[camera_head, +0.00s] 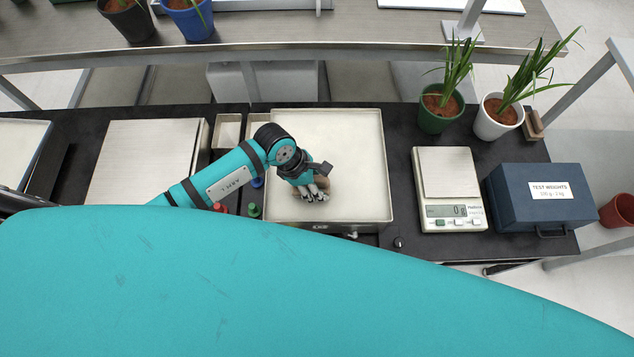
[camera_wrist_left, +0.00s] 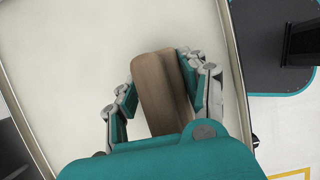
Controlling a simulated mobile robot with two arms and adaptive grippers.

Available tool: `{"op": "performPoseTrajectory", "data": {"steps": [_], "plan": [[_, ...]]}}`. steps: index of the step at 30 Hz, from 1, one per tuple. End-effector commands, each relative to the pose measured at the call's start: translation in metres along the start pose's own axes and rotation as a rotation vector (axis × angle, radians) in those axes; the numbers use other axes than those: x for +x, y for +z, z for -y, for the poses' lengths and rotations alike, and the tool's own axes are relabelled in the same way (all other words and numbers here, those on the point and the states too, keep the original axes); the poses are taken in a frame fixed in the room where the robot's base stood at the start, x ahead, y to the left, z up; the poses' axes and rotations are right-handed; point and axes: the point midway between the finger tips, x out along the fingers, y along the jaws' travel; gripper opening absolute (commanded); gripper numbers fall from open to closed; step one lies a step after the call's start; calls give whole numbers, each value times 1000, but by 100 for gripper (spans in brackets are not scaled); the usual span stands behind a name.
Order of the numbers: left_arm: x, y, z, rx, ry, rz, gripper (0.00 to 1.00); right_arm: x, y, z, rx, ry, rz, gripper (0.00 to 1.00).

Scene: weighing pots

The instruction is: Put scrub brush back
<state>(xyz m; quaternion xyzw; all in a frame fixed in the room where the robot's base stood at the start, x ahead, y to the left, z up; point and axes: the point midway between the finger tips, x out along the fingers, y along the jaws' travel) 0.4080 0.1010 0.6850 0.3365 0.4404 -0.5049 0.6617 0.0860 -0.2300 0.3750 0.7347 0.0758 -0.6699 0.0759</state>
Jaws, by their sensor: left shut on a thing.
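In the head view only a little of the brush shows beside the fingers. Its bristles are hidden, and I cannot tell whether it touches the pan floor. My right gripper is not in view.
A digital scale (camera_head: 449,185) reading 0 g and a blue test weights box (camera_head: 545,195) stand right of the pan. Potted plants in green (camera_head: 440,115) and white (camera_head: 497,120) pots stand behind them. A wooden object (camera_head: 534,124) is beside the white pot.

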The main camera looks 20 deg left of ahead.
Motion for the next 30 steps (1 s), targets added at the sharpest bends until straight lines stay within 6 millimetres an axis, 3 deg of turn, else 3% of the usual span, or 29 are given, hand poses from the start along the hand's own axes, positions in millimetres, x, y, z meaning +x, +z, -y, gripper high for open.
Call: {"op": "performPoseTrajectory", "data": {"steps": [3,4,9,20,30], "plan": [[3,-1,0,1,1,0,13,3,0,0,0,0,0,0],[2,-1,0,0,0,0,47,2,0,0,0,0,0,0],[2,-1,0,0,0,0,66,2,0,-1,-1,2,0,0],[-7,0,-1,0,2,0,66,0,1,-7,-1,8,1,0],[-74,-1,-2,3,5,-1,66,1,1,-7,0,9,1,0]]}}
